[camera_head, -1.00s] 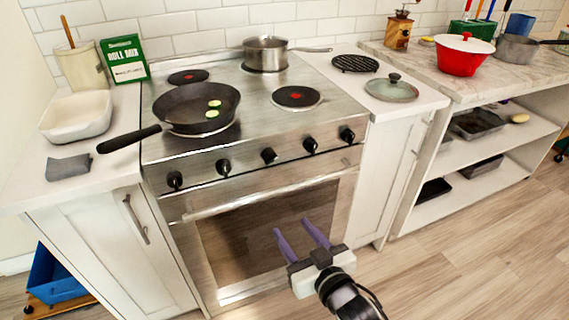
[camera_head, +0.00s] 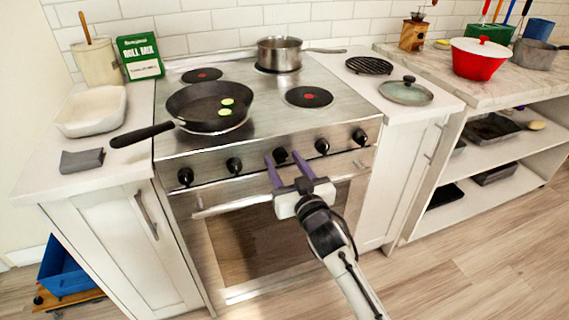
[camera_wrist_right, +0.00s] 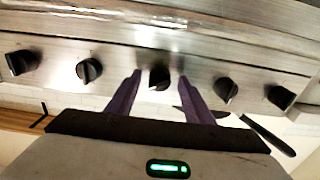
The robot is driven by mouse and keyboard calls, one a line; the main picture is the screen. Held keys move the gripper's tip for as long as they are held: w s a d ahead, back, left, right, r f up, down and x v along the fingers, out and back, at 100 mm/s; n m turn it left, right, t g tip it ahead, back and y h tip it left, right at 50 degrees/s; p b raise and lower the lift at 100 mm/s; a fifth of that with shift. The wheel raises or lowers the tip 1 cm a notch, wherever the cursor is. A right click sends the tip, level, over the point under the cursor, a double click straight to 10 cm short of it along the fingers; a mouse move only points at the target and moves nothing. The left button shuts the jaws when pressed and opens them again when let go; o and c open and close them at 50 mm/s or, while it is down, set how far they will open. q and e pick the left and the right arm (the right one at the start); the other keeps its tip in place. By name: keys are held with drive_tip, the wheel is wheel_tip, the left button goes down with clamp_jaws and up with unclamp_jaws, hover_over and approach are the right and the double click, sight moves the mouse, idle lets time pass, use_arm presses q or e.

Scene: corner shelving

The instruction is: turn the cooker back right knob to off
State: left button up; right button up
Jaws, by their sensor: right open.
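The cooker (camera_head: 200,152) has a row of several black knobs on its front panel. My right gripper (camera_head: 282,157) is open at the middle knob (camera_wrist_right: 159,78). In the right wrist view its purple fingers stand either side of that knob, with gaps; I see no contact. Other knobs are at the right (camera_head: 322,147), far right (camera_head: 360,137), left (camera_head: 234,165) and far left (camera_head: 186,177). No readable labels show which knob is the back right one. A saucepan (camera_head: 279,53) stands on the back right burner. My left gripper is out of view.
A black frying pan (camera_head: 207,106) with green slices sits front left, its handle over the cooker's left edge. The oven handle (camera_head: 225,207) runs below the knobs. A glass lid (camera_head: 406,92) and trivet (camera_head: 369,65) lie on the right counter. Floor is clear at front right.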

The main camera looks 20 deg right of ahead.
drive_tip(key=c, duration=1)
drive_tip(key=shift+c, duration=0.2)
drive_tip(key=shift+n, duration=0.3)
drive_tip(key=n+p, duration=0.1)
drive_tip(key=n, duration=0.4)
drive_tip(key=shift+n, duration=0.3)
drive_tip(key=n, duration=0.5)
drive_tip(key=shift+n, duration=0.3)
drive_tip(key=o, duration=1)
